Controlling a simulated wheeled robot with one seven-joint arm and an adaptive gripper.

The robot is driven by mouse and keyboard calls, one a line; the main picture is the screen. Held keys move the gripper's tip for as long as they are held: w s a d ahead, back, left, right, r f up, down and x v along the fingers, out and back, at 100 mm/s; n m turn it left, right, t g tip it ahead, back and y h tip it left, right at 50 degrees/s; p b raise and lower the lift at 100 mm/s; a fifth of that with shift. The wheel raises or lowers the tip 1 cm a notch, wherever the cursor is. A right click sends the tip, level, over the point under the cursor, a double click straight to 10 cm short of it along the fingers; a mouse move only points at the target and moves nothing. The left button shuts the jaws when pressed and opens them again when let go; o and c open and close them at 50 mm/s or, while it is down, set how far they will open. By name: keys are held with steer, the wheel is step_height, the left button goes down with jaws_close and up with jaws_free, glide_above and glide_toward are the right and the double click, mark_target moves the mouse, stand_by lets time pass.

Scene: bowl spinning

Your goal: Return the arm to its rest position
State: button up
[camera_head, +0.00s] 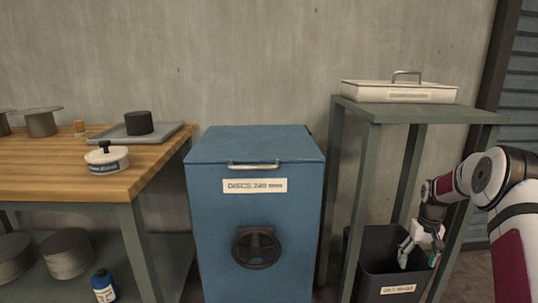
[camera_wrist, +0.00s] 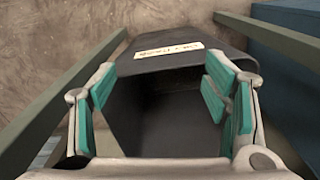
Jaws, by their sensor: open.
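My gripper (camera_head: 420,249) is at the right in the head view, at the end of my arm, over the mouth of a dark bin (camera_head: 385,277). In the wrist view my gripper (camera_wrist: 162,95) is open, with its green-padded fingers wide apart and nothing between them. The bin (camera_wrist: 190,66) lies below and ahead of the fingers there, with a pale label on its front. The part of its inside that I see is dark, and I make out nothing in it.
A green stand (camera_head: 420,112) rises around the bin, its legs close to my arm; a white lidded tray (camera_head: 400,92) is on top. A blue cabinet (camera_head: 256,215) with a handle and black knob stands left of it. A wooden workbench (camera_head: 60,160) with a grey tray and pots is at the left.

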steer(key=s+a+r, duration=0.5)
steer(key=a+r, duration=0.1)
steer(key=r, duration=0.3)
steer(key=s+a+r+n, duration=0.1)
steer(key=s+a+r, duration=0.45)
steer(key=r, duration=0.35)
steer(key=s+a+r, duration=0.5)
steer(key=r, duration=0.4)
steer(key=s+a+r+p, duration=0.1)
steer(key=s+a+r, duration=0.25)
steer(key=s, duration=0.45)
steer(key=s+a+r, duration=0.2)
steer(key=s+a, duration=0.2)
steer(key=s, duration=0.5)
steer(key=s+a+f, duration=0.2)
steer(key=s, duration=0.6)
steer(key=s+a+f, duration=0.1)
steer(key=s+f, duration=0.1)
steer(key=s, duration=0.5)
step_height(320, 180, up, 40)
steer(key=t+p, duration=0.4)
steer(key=p, duration=3.5)
steer(key=shift+s+n, duration=0.3)
steer(key=shift+s, duration=0.05)
steer(key=shift+a, duration=0.1)
